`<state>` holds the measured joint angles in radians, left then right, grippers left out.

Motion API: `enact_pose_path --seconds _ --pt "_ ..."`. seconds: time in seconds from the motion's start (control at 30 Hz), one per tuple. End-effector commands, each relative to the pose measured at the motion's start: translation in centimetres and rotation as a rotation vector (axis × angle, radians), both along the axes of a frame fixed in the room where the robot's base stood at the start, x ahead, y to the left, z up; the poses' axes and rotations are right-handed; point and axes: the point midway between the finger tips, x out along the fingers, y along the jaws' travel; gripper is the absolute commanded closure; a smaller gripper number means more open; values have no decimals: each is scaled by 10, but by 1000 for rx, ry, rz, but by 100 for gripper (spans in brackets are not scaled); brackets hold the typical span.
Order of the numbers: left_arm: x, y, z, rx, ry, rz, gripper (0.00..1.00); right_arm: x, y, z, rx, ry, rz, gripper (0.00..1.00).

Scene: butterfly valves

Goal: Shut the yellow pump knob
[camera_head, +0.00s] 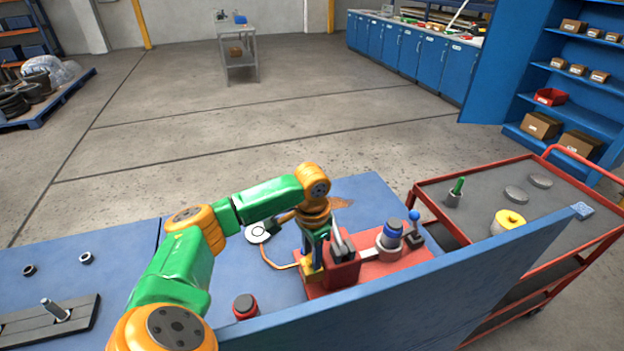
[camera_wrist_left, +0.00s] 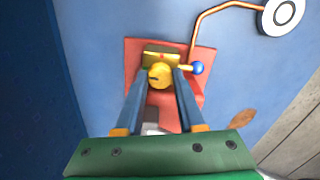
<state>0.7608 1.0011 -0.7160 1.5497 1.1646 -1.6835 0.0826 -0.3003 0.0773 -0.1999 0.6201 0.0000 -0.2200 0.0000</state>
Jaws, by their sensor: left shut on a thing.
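The yellow pump knob (camera_wrist_left: 160,76) sits on a yellow block on a red base plate (camera_wrist_left: 190,93). My left gripper (camera_wrist_left: 163,72) reaches down over it with one blue finger on each side, shut on the knob. In the head view my left gripper (camera_head: 313,254) stands over the yellow pump part (camera_head: 308,270) at the left end of the red base, and the hand and arm hide most of the knob. My right gripper is in neither view.
A blue-ball lever (camera_wrist_left: 197,68) stands close right of the knob. A copper pipe (camera_wrist_left: 196,30) runs to a white round gauge (camera_wrist_left: 281,14). A red block (camera_head: 343,272) and a blue-capped valve (camera_head: 390,234) share the base. A red cart (camera_head: 430,188) stands right.

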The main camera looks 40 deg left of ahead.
Motion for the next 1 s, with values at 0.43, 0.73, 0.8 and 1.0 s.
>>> enact_pose_path --seconds 0.43,0.73,0.8,1.0 --pt "0 0 1 -1 -2 -244 100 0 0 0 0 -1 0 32" --pt "1 0 1 0 -2 -465 100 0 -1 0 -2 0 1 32" --pt "1 0 1 0 -3 -506 100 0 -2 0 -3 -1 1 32" --pt "1 1 1 0 -3 -596 100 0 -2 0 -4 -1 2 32"
